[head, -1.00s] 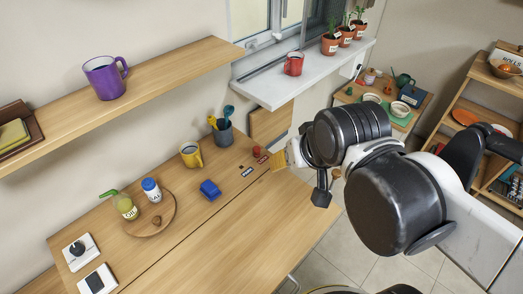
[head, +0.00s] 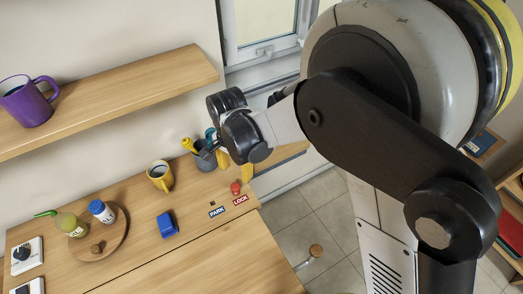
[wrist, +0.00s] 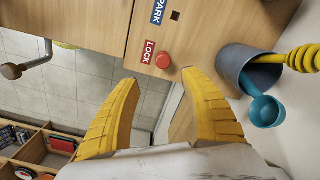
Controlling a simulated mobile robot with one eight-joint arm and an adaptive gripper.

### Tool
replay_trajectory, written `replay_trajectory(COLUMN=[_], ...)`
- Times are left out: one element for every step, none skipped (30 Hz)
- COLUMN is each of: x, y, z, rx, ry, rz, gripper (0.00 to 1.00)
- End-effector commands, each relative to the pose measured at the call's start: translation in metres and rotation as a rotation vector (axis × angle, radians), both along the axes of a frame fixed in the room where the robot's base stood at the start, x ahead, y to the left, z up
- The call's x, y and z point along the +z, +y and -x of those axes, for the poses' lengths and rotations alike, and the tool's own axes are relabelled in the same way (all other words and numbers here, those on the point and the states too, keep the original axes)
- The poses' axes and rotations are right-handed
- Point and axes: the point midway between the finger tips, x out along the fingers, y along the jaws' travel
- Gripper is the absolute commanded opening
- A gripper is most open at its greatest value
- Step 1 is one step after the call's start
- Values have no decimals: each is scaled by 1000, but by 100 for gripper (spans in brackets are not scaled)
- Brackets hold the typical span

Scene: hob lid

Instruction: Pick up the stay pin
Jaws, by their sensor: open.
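The stay pin appears to be the small red round-headed knob (head: 235,188) beside the LOCK label at the counter's right end. It also shows in the wrist view (wrist: 163,61), just beyond the fingertips and roughly midway between them. It stands at the board, clear of both fingers as far as I can tell. My gripper (head: 234,168) has yellow fingers, spread apart and empty in the wrist view (wrist: 160,80). In the head view it hangs near the pin, its wrist partly covering the cup behind.
A grey cup (wrist: 245,66) with a teal scoop (wrist: 265,110) and a yellow-handled tool stands close right of the pin.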

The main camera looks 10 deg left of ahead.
Motion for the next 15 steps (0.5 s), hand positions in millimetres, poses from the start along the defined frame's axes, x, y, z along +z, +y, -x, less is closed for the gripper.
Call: replay_trajectory(x=[-5, -8, -12, -15, -19, -25, -30, -35, -42, -48, -53, -58, -61, -63, -66], y=[4, 5, 6, 6, 6, 6, 6, 6, 6, 6, 6, 6, 6, 6, 6], z=[2, 3, 3, 3, 3, 3, 3, 3, 3, 3, 3, 3, 3, 3, 3], rx=[-2, -3, -5, -6, -6, -7, -7, -6, -6, -6, -6, -6, -6, -6, -6], ry=[5, 6, 7, 8, 8, 8, 8, 7, 7, 7, 7, 7, 7, 7, 7], rz=[3, 5, 7, 6, 7, 6, 6, 7, 7, 7, 6, 6, 6, 6, 6], gripper=[53, 53, 53, 53, 53, 53, 53, 53, 53, 53, 53, 53, 53, 53, 53])
